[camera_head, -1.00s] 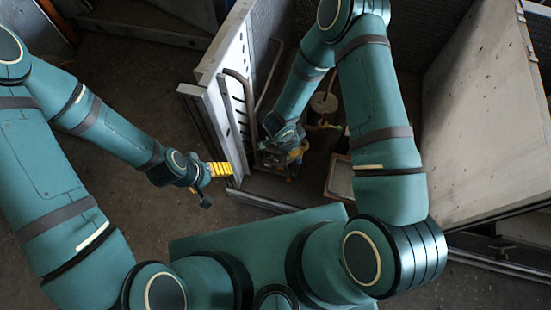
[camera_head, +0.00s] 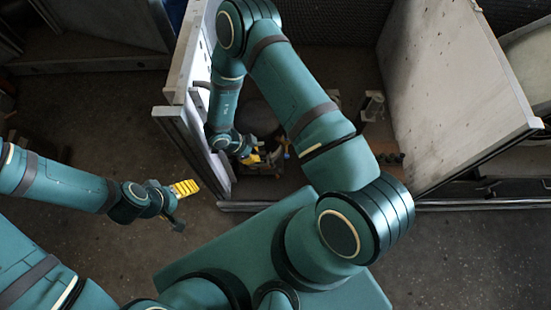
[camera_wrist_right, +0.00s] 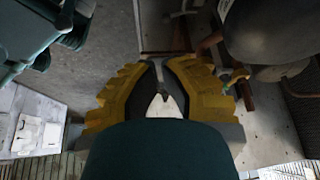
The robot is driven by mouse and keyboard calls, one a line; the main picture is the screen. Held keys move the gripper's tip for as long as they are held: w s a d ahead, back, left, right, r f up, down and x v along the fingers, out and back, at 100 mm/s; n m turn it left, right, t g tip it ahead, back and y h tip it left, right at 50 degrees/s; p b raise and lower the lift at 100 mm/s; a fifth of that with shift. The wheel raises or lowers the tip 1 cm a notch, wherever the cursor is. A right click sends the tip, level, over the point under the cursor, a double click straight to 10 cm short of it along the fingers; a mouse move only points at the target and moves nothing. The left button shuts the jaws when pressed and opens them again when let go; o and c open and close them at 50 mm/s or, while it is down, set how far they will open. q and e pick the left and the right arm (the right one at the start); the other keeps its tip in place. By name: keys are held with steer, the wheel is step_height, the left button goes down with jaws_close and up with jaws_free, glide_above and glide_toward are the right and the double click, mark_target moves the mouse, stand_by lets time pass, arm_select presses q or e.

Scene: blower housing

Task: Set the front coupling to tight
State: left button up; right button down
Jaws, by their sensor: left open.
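My left gripper (camera_head: 186,188) is open and empty, outside the housing, left of its slotted side panel. My right gripper (camera_head: 254,157) is inside the housing, low down and close to that panel. Small pipe parts with a yellow-orange piece (camera_head: 286,150) lie just right of the right gripper. An orange-brown fitting (camera_wrist_right: 208,42) shows beyond the fingers in the wrist view. I cannot tell which part is the front coupling or how it is set.
The housing's left panel (camera_head: 182,125) stands close to my right forearm. A large grey panel (camera_head: 450,80) bounds the right side. A dark rounded body (camera_wrist_right: 270,28) is at upper right in the wrist view. Open floor (camera_head: 90,120) lies left of the housing.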

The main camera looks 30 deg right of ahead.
arm_select(q)
steer(key=shift+s+f+b, duration=0.15)
steer(key=shift+f+b, duration=0.85)
arm_select(e)
steer(key=s+d+f, duration=0.2)
steer(key=d+f, duration=0.5)
steer(key=f, duration=0.1)
steer(key=shift+s+d, duration=0.4)
steer(key=shift+s+f, duration=0.1)
arm_select(q)
steer(key=shift+s+d, duration=0.25)
arm_select(e)
steer(key=shift+s+d+n, duration=0.2)
steer(key=shift+n, duration=0.2)
arm_select(q)
steer(key=shift+s+d, duration=0.15)
arm_select(e)
steer(key=shift+s+d+n+t, duration=0.15)
steer(key=shift+s+n+t, duration=0.05)
steer(key=shift+n+t, duration=0.1)
